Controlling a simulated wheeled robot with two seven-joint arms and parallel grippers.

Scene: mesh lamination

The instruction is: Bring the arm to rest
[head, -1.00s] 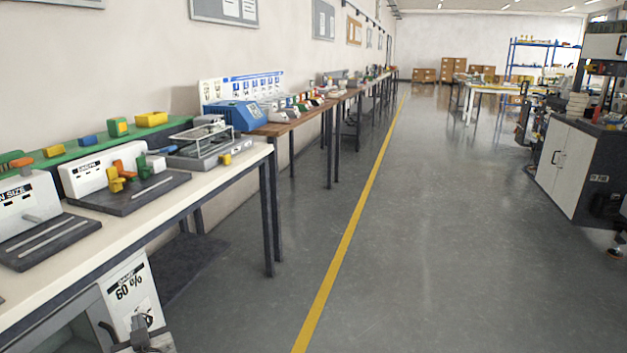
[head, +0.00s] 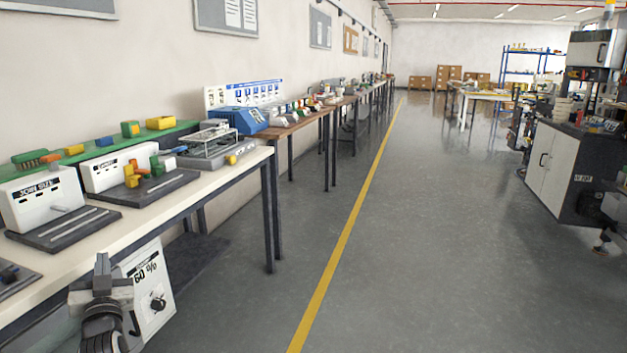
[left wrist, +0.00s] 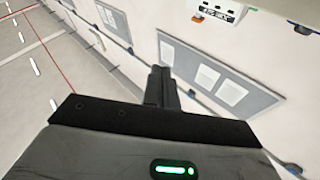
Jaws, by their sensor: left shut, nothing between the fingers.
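My left gripper (head: 102,268) shows at the lower left of the head view, pointing up, in front of the white cabinet marked 60 % (head: 152,295). Its fingers are shut with nothing between them. In the left wrist view the closed fingers (left wrist: 160,75) stand out against the wall and a grey notice board (left wrist: 215,78). My right gripper is in neither view.
A long cream workbench (head: 225,172) with white stations, dark plates and coloured blocks runs along the left wall. A black and white cabinet (head: 560,170) with machines stands at the right. The grey floor (head: 430,230) with a yellow line (head: 345,235) is clear between them.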

